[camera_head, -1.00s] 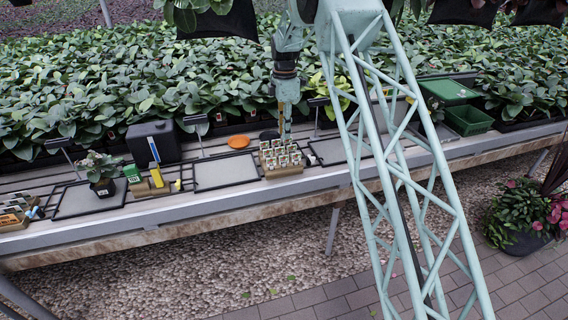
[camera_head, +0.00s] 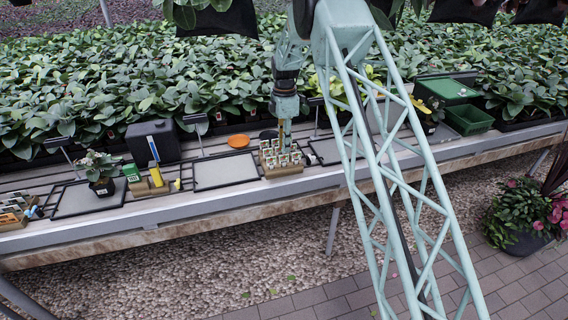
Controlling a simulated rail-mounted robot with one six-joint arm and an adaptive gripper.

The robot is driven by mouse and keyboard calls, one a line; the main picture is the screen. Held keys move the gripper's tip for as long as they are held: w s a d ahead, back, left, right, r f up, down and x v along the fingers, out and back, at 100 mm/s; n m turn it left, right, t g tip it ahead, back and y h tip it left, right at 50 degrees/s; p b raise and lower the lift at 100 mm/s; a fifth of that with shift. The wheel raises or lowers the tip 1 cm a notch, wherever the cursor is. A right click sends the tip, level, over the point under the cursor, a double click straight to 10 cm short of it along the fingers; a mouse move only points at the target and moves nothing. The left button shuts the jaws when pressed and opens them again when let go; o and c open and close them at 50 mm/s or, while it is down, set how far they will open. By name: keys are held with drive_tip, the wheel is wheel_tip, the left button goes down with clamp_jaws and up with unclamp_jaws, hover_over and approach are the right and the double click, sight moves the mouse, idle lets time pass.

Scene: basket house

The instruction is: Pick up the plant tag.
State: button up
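A tan block (camera_head: 284,171) stands on the bench near its front edge and holds several small upright plant tags (camera_head: 281,158) with pale, patterned faces. My gripper (camera_head: 284,143) points straight down over this block, with its fingertips among or just behind the back tags. At this size I cannot tell whether the fingers are open or shut, or whether they touch a tag. The gripper hides part of the back row.
An orange saucer (camera_head: 239,141) and a dark round dish (camera_head: 269,135) lie behind the block. A framed grey mat (camera_head: 225,171) is to its left. A black box (camera_head: 153,141), potted plant (camera_head: 99,170) and green crate (camera_head: 468,119) stand farther off.

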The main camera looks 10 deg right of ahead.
sight(284, 156)
drive_tip(key=shift+f, duration=0.65)
drive_tip(key=shift+f, duration=0.1)
drive_tip(key=shift+a+f+b, duration=0.1)
drive_tip(key=shift+f+b, duration=0.35)
drive_tip(key=shift+f, duration=2)
clamp_jaws()
